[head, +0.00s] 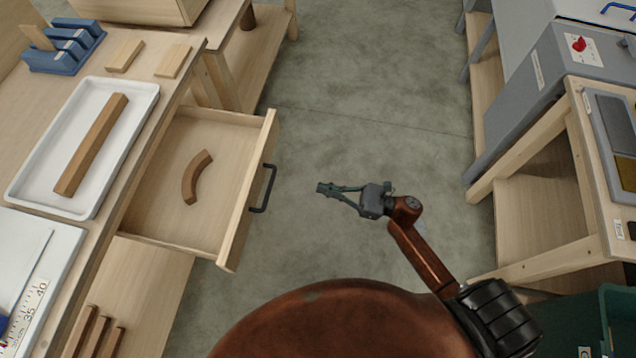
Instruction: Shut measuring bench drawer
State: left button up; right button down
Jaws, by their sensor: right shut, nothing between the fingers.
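The measuring bench drawer (232,120) is pulled well out from the wooden bench (185,80) on the left. A dark bar handle (264,190) is on its front panel. A curved brown wooden piece (196,177) lies inside the drawer. My right gripper (321,187) is shut and empty. It is to the right of the handle, apart from it, with its fingertips pointing left toward the drawer front. My left gripper is not in view.
A white tray (22,187) with a wooden bar (91,144) lies on the bench top. A blue rack (65,47) stands behind it. Open concrete floor (370,90) lies between this bench and another wooden table (570,110) at the right.

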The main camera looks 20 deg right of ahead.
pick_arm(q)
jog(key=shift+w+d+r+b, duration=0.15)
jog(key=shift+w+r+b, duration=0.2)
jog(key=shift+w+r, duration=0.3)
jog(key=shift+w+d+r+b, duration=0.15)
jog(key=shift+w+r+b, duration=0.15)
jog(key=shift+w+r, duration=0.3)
pick_arm(e)
jog(key=x, duration=1.1)
jog(key=shift+w+a, duration=0.25)
jog(key=shift+w, duration=0.05)
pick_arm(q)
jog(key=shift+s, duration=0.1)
